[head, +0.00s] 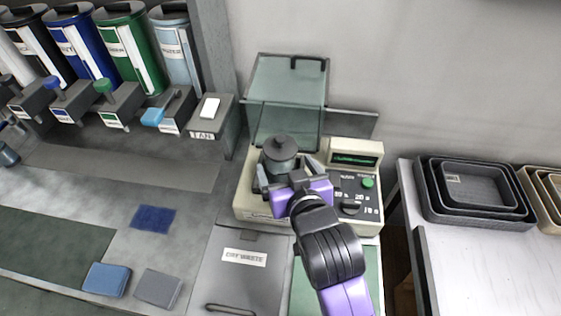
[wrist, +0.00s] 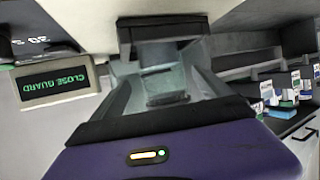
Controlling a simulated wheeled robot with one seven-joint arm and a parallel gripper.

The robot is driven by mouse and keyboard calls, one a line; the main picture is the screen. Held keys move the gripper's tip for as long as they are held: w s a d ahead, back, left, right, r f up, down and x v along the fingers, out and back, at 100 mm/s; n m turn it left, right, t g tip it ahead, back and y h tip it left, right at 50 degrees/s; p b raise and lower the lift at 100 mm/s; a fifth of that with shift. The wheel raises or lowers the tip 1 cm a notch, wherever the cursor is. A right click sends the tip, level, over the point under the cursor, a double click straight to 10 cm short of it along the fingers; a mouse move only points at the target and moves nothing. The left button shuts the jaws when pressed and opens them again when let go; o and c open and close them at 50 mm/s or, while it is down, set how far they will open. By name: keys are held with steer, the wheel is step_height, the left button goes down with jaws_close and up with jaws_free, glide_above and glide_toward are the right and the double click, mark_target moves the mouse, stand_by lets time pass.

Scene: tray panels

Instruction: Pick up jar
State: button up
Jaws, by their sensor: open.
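A dark grey jar-like cylinder with a round knob on top (head: 281,148) stands upright in the cream machine (head: 262,212), under its raised clear guard (head: 287,95). My gripper (head: 287,172) is open at the cylinder's near side, one finger to its left and one to its right. The gripper hides the cylinder's lower part. In the wrist view, a grey, partly see-through body (wrist: 165,84) shows between the fingers, below a dark block (wrist: 163,35). I cannot tell whether the fingers touch it.
The machine's green display (wrist: 54,84) reads "CLOSE GUARD" upside down in the wrist view. Nested dark trays (head: 432,205) lie on the right table. Several coloured canisters (head: 131,45) stand at the back left. A grey bin lid (head: 238,275) lies in front, left of my arm.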

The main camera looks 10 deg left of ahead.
steer(key=shift+a+p+x, duration=0.2)
steer(key=shift+p+x, duration=0.1)
steer(key=shift+x, duration=1.7)
steer(key=shift+s+r, duration=0.1)
steer(key=shift+r, duration=0.05)
steer(key=shift+c, duration=0.2)
steer(key=c, duration=1.8)
steer(key=shift+r, duration=0.1)
jaws_close()
steer(key=shift+r, duration=0.1)
